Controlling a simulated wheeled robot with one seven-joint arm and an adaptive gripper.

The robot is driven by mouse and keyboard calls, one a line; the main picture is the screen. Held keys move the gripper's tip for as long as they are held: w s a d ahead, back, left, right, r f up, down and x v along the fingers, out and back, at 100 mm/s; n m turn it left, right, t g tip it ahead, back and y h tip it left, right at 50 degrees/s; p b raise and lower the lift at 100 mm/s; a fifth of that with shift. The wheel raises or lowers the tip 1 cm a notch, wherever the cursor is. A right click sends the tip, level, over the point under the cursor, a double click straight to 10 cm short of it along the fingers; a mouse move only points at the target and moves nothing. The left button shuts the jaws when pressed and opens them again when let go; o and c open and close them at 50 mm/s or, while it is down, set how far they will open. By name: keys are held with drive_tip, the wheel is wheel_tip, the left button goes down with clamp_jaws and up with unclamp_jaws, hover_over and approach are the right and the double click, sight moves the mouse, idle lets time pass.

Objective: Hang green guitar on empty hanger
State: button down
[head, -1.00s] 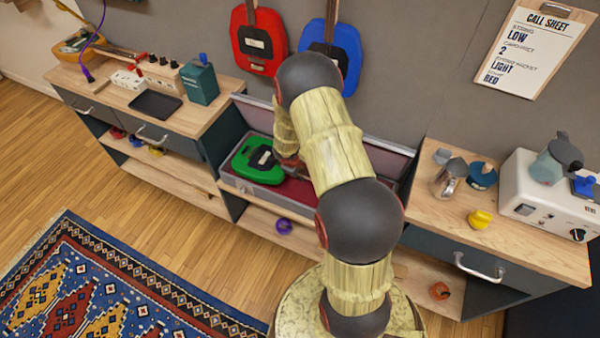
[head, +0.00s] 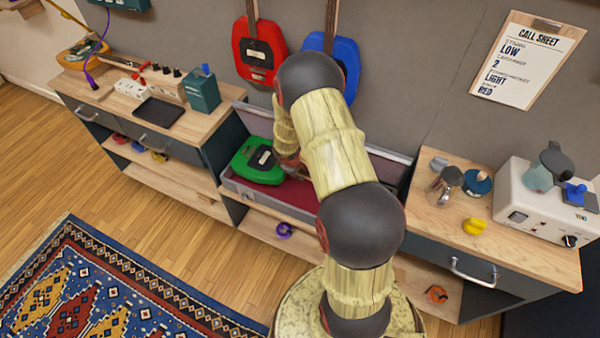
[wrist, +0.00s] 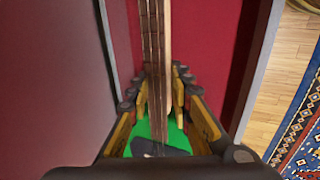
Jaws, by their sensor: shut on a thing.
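The green guitar (head: 258,162) is at the open case (head: 238,187) with red lining, its body at the case's left end in the head view. I cannot tell whether it touches the lining. In the wrist view my gripper (wrist: 160,90) is shut on the guitar's neck (wrist: 154,50), fingers on both sides of it, and part of the green body (wrist: 140,132) shows below. In the head view my arm hides the gripper and most of the neck. A red guitar (head: 259,50) and a blue guitar (head: 345,60) hang on the wall. The empty hanger is not clearly visible.
A wooden counter with a teal box (head: 203,93) and black tray (head: 159,112) stands left of the case. The right counter holds a white amp unit (head: 535,200), a yellow knob (head: 474,227) and small jars. A call sheet (head: 526,60) hangs above. A patterned rug (head: 110,285) lies in front.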

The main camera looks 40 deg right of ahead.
drive_tip(key=shift+w+r+p, duration=0.15)
drive_tip(key=shift+r+p, duration=1.25)
drive_tip(key=shift+r, duration=0.8)
drive_tip(key=s+a+b, duration=0.3)
drive_tip(key=a+b, duration=0.1)
drive_tip(key=a, duration=0.3)
drive_tip(key=shift+a, duration=0.15)
